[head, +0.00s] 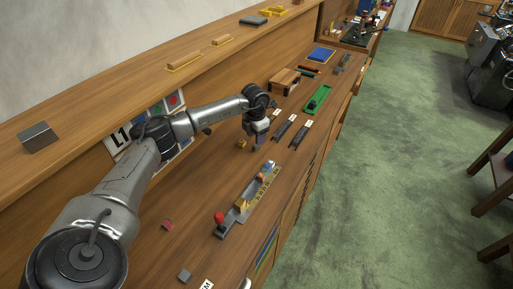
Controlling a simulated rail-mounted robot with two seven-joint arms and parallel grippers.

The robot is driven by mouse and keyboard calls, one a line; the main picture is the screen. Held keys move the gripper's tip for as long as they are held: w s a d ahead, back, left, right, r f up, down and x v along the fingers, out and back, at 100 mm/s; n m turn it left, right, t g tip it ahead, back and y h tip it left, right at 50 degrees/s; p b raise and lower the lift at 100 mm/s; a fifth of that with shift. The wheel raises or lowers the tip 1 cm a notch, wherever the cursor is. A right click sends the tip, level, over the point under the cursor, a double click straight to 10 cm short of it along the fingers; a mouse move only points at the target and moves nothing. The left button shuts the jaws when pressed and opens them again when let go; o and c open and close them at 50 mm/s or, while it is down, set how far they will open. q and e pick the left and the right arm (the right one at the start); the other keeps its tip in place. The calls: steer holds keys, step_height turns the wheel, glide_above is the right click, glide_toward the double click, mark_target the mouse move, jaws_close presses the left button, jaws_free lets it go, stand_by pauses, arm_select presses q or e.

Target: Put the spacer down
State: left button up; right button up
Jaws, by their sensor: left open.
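My left gripper (258,147) is over the workbench (200,205), pointing down, and its jaws are open; they look empty. A small yellow-brown block (242,143) is on the bench just left of the gripper, apart from it. I cannot tell for certain which small piece is the spacer. A long grey composing tray (236,215) with a red knob and brass-coloured pieces lies in front of the gripper. My right gripper is out of view.
Dark narrow holders (299,137) and a green tray (318,100) lie right of the gripper. A red piece (168,224) and a grey block (184,275) sit at the near bench. A raised shelf (105,105) runs along the wall. Bench surface left of the tray is mostly clear.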

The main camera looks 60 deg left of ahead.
mark_target(255, 146)
arm_select(q)
steer(key=shift+s+f, duration=0.15)
steer(key=shift+f, duration=0.3)
steer(key=shift+f+b, duration=0.3)
steer(key=shift+f, duration=1.75)
jaws_close()
